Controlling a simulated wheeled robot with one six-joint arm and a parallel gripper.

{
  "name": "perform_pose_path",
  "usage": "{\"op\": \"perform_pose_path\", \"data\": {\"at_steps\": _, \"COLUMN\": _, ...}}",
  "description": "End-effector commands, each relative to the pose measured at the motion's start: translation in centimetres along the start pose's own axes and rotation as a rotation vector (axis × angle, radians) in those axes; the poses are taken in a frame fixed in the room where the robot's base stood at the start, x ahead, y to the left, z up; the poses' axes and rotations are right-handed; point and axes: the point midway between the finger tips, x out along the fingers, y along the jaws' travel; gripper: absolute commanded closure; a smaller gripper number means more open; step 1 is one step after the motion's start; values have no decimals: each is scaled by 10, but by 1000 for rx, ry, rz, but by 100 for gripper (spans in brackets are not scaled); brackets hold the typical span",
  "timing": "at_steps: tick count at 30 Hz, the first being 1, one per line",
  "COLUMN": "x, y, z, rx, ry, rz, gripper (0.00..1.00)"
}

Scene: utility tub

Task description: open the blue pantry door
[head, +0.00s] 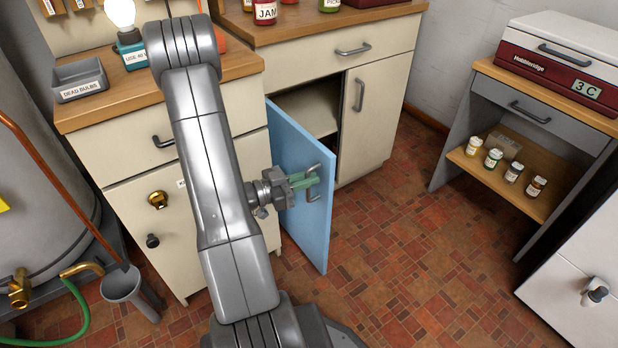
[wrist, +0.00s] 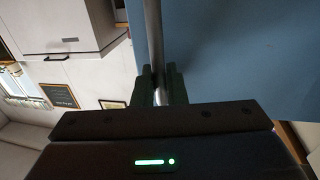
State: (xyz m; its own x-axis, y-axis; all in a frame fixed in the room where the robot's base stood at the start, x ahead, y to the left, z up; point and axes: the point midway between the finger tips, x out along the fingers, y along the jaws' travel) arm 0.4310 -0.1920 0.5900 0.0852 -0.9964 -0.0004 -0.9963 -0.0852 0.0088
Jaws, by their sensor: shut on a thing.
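The blue pantry door (head: 301,165) stands swung out from the cream cabinet in the head view, with a dark shelf opening (head: 308,112) showing behind it. Its face also fills the right of the wrist view (wrist: 235,55). A grey bar handle (head: 313,192) is on the door near its free edge. My gripper (head: 309,180), with green fingers, is shut on this handle. In the wrist view the handle bar (wrist: 154,45) runs between the dark fingertips (wrist: 158,88). Part of the handle is hidden by the fingers.
The tiled floor (head: 405,245) is clear to the right of the door. A cream cabinet door (head: 368,120) stands shut beside the opening. A shelf unit (head: 535,115) with several small jars is at the right.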

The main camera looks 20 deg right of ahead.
Motion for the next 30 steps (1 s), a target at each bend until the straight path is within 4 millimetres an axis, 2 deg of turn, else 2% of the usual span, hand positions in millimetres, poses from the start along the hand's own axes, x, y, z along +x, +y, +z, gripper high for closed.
{"op": "perform_pose_path", "data": {"at_steps": 4, "x": 0, "y": -1, "z": 0, "rx": 0, "ry": 1, "rz": -3, "gripper": 100}}
{"op": "perform_pose_path", "data": {"at_steps": 5, "x": 0, "y": -1, "z": 0, "rx": 0, "ry": 1, "rz": -3, "gripper": 84}}
{"op": "perform_pose_path", "data": {"at_steps": 16, "x": -5, "y": -1, "z": -1, "rx": 0, "ry": 0, "rz": -3, "gripper": 84}}
{"op": "perform_pose_path", "data": {"at_steps": 30, "x": -68, "y": -2, "z": -1, "rx": 0, "ry": 1, "rz": -5, "gripper": 84}}
